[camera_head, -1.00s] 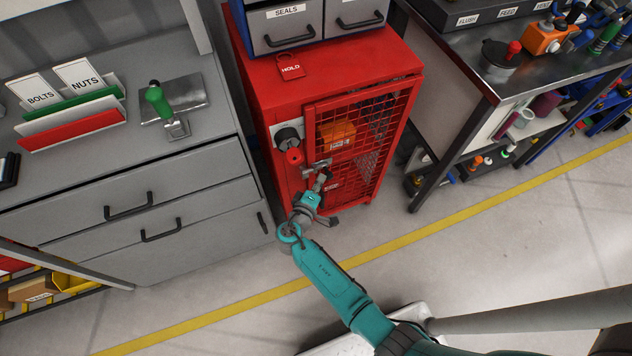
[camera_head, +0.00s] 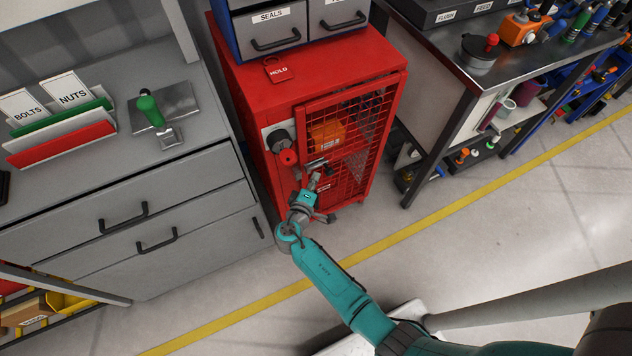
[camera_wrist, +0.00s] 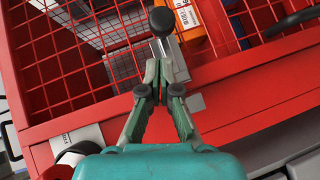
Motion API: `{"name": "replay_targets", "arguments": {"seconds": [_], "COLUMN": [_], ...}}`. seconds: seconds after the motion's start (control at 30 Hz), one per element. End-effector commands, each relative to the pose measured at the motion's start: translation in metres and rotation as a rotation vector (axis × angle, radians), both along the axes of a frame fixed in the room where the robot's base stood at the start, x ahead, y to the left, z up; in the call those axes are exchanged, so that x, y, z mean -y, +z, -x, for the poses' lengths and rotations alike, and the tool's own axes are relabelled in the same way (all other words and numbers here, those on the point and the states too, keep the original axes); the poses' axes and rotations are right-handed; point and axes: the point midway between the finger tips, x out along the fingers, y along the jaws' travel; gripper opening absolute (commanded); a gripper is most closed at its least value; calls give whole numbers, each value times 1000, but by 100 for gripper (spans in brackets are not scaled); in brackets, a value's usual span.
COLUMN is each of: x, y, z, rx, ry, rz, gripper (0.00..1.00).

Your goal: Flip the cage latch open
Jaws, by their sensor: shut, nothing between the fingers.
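The red cage (camera_head: 240,92) stands in the middle of the head view, with a mesh door (camera_head: 350,115) on its front. The small metal latch (camera_head: 316,162) is at the left edge of this door. In the wrist view the latch lever ends in a dark ball knob (camera_wrist: 162,21) on a grey stem. My gripper (camera_head: 315,181) is in front of the latch, and in the wrist view my gripper (camera_wrist: 160,76) has its fingertips together, holding nothing. The fingertips overlap the lower stem in that picture; I cannot tell whether they touch it.
An orange box (camera_head: 326,134) is behind the mesh. A dark round fitting with a red knob (camera_head: 287,157) is left of the latch. Grey drawers (camera_head: 150,215) stand close on the left, a metal workbench (camera_head: 500,65) on the right. The floor in front is clear.

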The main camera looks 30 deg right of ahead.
Motion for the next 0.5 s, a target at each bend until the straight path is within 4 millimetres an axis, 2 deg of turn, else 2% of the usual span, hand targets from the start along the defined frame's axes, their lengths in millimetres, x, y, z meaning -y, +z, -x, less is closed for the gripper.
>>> {"name": "replay_targets", "arguments": {"seconds": [0.07,0.5], "x": [-2,-54], "y": [4,18], "z": [-4,50], "rx": [1,-1], "ry": [1,8], "rz": [-2,-1], "gripper": [0,0]}}
